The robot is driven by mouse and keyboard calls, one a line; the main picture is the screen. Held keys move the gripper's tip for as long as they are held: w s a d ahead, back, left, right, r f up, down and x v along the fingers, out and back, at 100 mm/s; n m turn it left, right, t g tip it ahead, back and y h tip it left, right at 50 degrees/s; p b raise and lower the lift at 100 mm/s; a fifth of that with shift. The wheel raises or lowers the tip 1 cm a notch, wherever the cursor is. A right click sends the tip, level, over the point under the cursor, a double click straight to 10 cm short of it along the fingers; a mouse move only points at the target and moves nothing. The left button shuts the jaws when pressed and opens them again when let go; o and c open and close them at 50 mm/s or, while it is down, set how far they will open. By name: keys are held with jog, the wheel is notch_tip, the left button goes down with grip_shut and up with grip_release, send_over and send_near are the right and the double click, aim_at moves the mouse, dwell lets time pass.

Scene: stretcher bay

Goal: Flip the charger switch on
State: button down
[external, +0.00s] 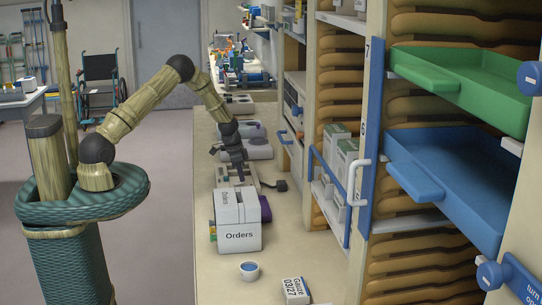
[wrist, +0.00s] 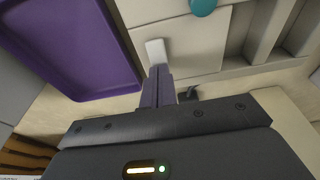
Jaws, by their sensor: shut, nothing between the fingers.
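The charger (wrist: 205,45) is a pale beige box whose face fills the top middle of the wrist view. A small white switch lever (wrist: 155,50) stands on that face, right at the tips of my gripper (wrist: 158,72). The fingers are shut with nothing between them. The tips look close to the lever or touching it; I cannot tell which. Whether the switch is on or off is not clear. In the external view my gripper (external: 240,177) points down over the charger on the counter, and the switch is too small to make out.
A teal round knob (wrist: 203,5) sits on the charger beyond the lever. A purple tray (wrist: 75,45) lies to the left in the wrist view. On the counter (external: 215,280), an Orders box (external: 238,222) and a small cup (external: 249,270) stand nearer the camera. Shelves line the right.

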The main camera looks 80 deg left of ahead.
aim_at(236, 183)
jog(key=shift+w+d+f+g, duration=0.1)
jog(key=shift+w+f+g, duration=0.05)
jog(key=shift+f+g, duration=0.25)
jog(key=shift+s, duration=0.95)
jog(key=shift+r, duration=0.15)
jog(key=r+p, duration=0.2)
jog(key=r, duration=0.2)
jog(key=shift+s, duration=0.2)
notch_tip(236, 183, up, 10)
jog(key=s+b, duration=0.1)
jog(key=b, duration=0.3)
jog(key=shift+s, duration=0.2)
jog(key=shift+f, duration=0.1)
